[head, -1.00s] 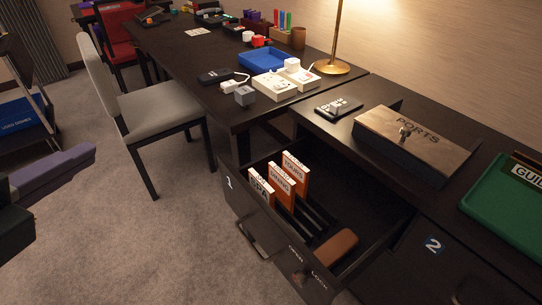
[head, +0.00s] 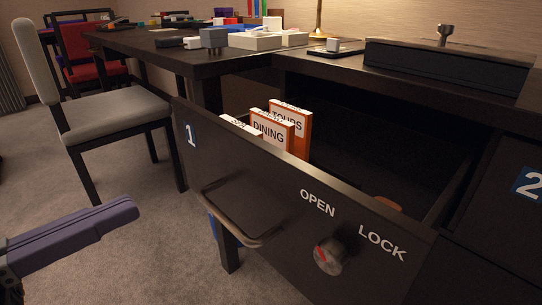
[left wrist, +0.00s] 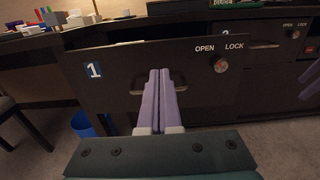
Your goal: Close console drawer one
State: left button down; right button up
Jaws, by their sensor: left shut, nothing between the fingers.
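Console drawer one (head: 285,190) stands pulled out, its dark front marked 1. It has a bar handle (head: 235,225) and a round knob (head: 328,257) between OPEN and LOCK, with its red mark at the upper left. My left gripper (head: 135,208) has purple fingers, shut and empty, in front of the drawer's left part and apart from it. In the left wrist view the fingers (left wrist: 160,72) point at the drawer front (left wrist: 115,72) and overlap the handle (left wrist: 137,92). A purple piece at the right edge, seemingly my right gripper (left wrist: 311,78), is cut off.
The drawer holds upright orange-and-white booklets (head: 272,133) and a brown item (head: 388,203). Drawer two (head: 500,200) is beside it on the right. A grey chair (head: 110,110) stands at the left. A blue bin (left wrist: 85,124) is under the desk. Carpet is clear in front.

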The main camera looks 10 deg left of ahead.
aim_at(253, 152)
pick_arm(q)
jog(key=b+x, duration=0.2)
jog(key=x, duration=1.1)
jog(key=shift+w+d+r, duration=0.1)
jog(key=shift+w+d, duration=0.15)
pick_arm(e)
notch_tip(253, 152, down, 2)
pick_arm(q)
jog(key=shift+w+d, duration=0.1)
